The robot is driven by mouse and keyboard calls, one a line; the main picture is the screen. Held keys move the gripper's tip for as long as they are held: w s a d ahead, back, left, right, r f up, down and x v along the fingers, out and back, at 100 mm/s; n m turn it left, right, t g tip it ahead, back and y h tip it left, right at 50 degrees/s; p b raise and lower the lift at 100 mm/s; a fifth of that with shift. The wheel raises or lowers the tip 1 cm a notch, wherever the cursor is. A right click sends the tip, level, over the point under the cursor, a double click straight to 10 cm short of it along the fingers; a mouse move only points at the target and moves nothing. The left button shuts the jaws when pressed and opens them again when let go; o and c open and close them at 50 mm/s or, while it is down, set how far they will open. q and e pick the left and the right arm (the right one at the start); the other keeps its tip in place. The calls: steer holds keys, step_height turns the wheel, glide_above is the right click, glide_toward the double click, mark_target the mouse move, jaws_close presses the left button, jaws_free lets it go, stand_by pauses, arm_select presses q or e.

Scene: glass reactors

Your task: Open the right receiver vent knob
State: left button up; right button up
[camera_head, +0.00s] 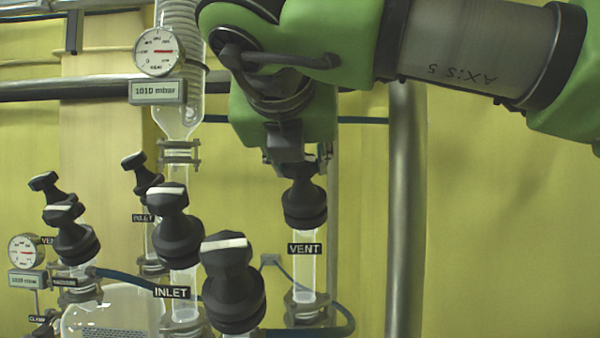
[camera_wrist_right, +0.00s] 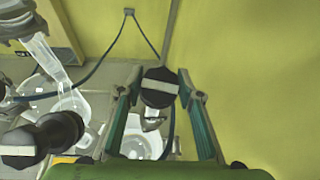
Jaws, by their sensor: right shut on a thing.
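The right receiver vent knob (camera_head: 305,202) is black and sits upright on a glass tube with a "VENT" label (camera_head: 304,249). My right gripper (camera_head: 293,165) comes down from above and is shut on the top of this knob, hiding its upper part in the head view. In the right wrist view the knob (camera_wrist_right: 159,92) shows a white bar across its top and sits between the two fingertips of my right gripper (camera_wrist_right: 161,84). My left gripper is not in view.
Black knobs stand close to the left, including the "INLET" knob (camera_head: 175,230) and a large front knob (camera_head: 233,285). A gauge (camera_head: 159,51) with a "1010 mbar" display (camera_head: 158,92) hangs upper left. A grey vertical pipe (camera_head: 406,210) stands at the right.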

steer(key=n+y+b, duration=0.1)
steer(key=n+y, duration=0.1)
steer(key=n, duration=0.1)
steer(key=shift+f+n, duration=0.1)
steer(key=shift+n, duration=0.3)
steer(key=shift+n+g+y, duration=0.4)
steer(key=shift+n+y, duration=0.6)
steer(key=shift+n, duration=0.4)
steer(key=o, duration=1.1)
steer(key=shift+r, duration=5.1)
